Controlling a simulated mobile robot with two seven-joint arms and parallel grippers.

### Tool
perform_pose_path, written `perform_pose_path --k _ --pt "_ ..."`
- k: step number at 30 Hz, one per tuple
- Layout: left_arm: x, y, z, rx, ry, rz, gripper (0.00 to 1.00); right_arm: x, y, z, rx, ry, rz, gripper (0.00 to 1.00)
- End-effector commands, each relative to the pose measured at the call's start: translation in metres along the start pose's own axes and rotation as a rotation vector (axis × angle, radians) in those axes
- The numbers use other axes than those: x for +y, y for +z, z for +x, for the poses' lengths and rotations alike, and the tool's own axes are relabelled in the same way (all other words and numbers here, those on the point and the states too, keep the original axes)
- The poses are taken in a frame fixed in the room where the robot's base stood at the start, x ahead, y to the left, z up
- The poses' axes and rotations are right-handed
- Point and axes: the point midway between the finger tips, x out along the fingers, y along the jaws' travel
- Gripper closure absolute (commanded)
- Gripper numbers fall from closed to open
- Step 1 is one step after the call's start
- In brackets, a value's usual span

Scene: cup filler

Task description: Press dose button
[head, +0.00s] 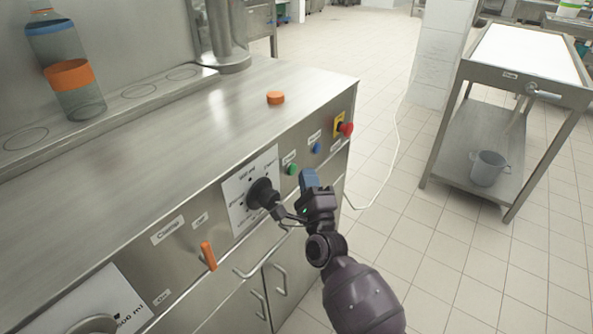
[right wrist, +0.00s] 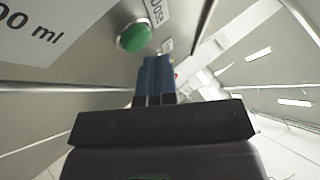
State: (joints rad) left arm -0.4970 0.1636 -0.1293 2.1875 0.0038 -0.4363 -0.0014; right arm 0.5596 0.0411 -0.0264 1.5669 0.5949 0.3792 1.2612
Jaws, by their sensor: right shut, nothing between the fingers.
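The green button (head: 292,169) sits on the front panel of the steel machine, below a small label. In the right wrist view the green button (right wrist: 133,37) is large and close, and the label beside it appears to read "Dose". My right gripper (head: 309,178) is shut and empty, its blue fingertips just right of the green button in the head view. In the right wrist view the shut fingers (right wrist: 155,72) point past the button's lower right, apart from it in the picture. My left gripper is not in view.
A black knob (head: 262,193) is left of the green button. A blue button (head: 316,148) and a red emergency button (head: 346,129) are to its right. An orange lever (head: 208,256) sticks out at lower left. An orange cap (head: 275,98) lies on the top.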

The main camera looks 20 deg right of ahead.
Motion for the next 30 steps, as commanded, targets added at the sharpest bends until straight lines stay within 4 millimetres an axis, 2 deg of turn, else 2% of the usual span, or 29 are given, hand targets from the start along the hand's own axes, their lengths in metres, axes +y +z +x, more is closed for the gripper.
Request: perform_pose_path --k 1,30 --pt "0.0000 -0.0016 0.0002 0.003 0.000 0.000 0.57 -0.0024 0.0080 0.0071 -0.010 -0.005 -0.006 1.00" --pt "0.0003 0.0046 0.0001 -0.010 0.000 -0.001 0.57 0.0033 0.0155 0.0124 -0.014 0.000 -0.006 1.00"
